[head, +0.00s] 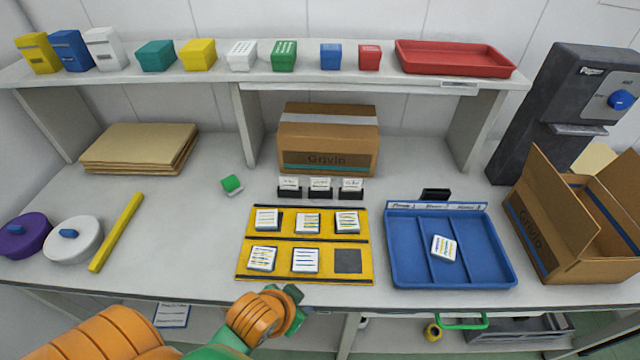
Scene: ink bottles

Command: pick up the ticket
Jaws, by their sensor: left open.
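No single thing is clearly marked as the ticket. Three small white cards with writing stand in black holders behind the yellow mat: a left card (289,184), a middle card (320,184) and a right card (352,185). A white sheet with a blue border (172,315) shows below the table's front edge. My left gripper (294,294) is open at the table's front edge, in front of the yellow mat (241,262), with nothing seen between its fingers. The fingers show small and partly hidden by the wrist. My right gripper is out of view.
The mat holds several striped white squares and one dark empty spot (347,261). A blue three-part tray (402,272) has one striped square (444,247) in it. An open carton (560,235) stands right. A yellow bar (117,232) and lidded pots lie left.

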